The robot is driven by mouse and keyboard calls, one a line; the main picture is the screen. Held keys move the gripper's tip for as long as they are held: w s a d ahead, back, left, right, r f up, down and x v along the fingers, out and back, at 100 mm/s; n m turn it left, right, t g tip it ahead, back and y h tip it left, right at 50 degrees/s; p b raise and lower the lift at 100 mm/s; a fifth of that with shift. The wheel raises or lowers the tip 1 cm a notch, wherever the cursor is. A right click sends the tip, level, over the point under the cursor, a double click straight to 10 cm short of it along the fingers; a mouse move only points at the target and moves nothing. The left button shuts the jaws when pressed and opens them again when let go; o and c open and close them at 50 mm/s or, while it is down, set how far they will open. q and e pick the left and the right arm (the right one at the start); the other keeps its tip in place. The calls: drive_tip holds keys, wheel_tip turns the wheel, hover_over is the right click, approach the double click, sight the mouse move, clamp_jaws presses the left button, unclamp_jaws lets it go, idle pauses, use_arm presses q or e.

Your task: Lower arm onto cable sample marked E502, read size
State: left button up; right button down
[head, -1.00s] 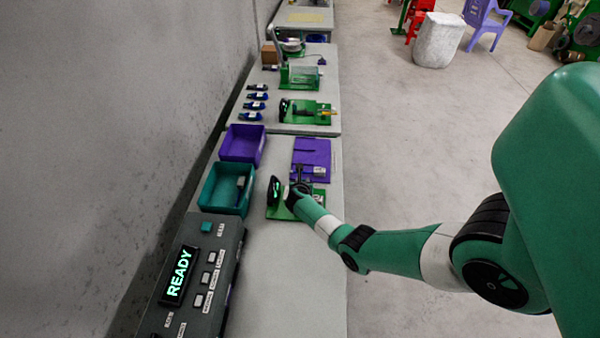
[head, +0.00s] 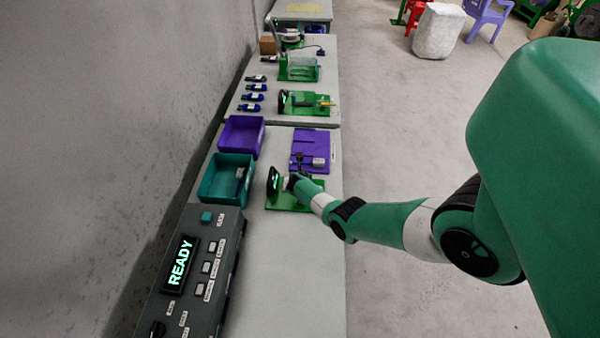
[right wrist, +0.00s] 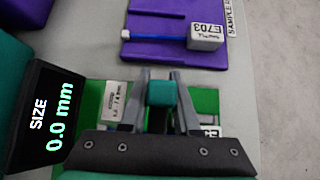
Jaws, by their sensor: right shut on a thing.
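My right gripper (head: 293,182) is at the green measuring device (head: 283,202) on the table. In the right wrist view my right gripper (right wrist: 161,100) is shut on a teal block (right wrist: 161,92), which looks like the device's arm. The device's display (right wrist: 45,118) reads "SIZE 0.0 mm"; the same display (head: 274,181) is small in the head view. A cable sample with a blue cable (right wrist: 160,37) and a white tag (right wrist: 206,36) reading E703 lies on the purple holder (right wrist: 152,56). I cannot make out any E502 mark or a cable under the arm. My left gripper is not in view.
A teal bin (head: 205,190) with a tagged item (head: 240,173) and a purple bin (head: 222,136) stand left of the device. A control box (head: 220,284) showing READY is in front. Several blue cable samples (head: 251,97) lie further back. The table right of the box is clear.

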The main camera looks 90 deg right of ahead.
drive_tip(key=shift+s+a+f, duration=0.1)
drive_tip(key=shift+a+f, duration=0.2)
drive_tip(key=c, duration=0.9)
unclamp_jaws()
drive_tip(key=shift+a+f, duration=0.1)
drive_tip(key=shift+a, duration=0.1)
drive_tip(key=shift+o, duration=1.2)
drive_tip(key=shift+a+f, duration=0.1)
drive_tip(key=shift+a, duration=0.2)
drive_tip(key=shift+d+r, duration=0.25)
drive_tip(key=shift+d, duration=0.1)
drive_tip(key=p+v, duration=0.4)
drive_tip(key=shift+r, duration=0.55)
drive_tip(key=p+v, duration=0.2)
drive_tip(key=v, duration=0.1)
drive_tip(key=p+v, duration=0.2)
drive_tip(key=v, duration=0.1)
drive_tip(key=shift+a+r, duration=0.1)
drive_tip(key=shift+a, duration=0.4)
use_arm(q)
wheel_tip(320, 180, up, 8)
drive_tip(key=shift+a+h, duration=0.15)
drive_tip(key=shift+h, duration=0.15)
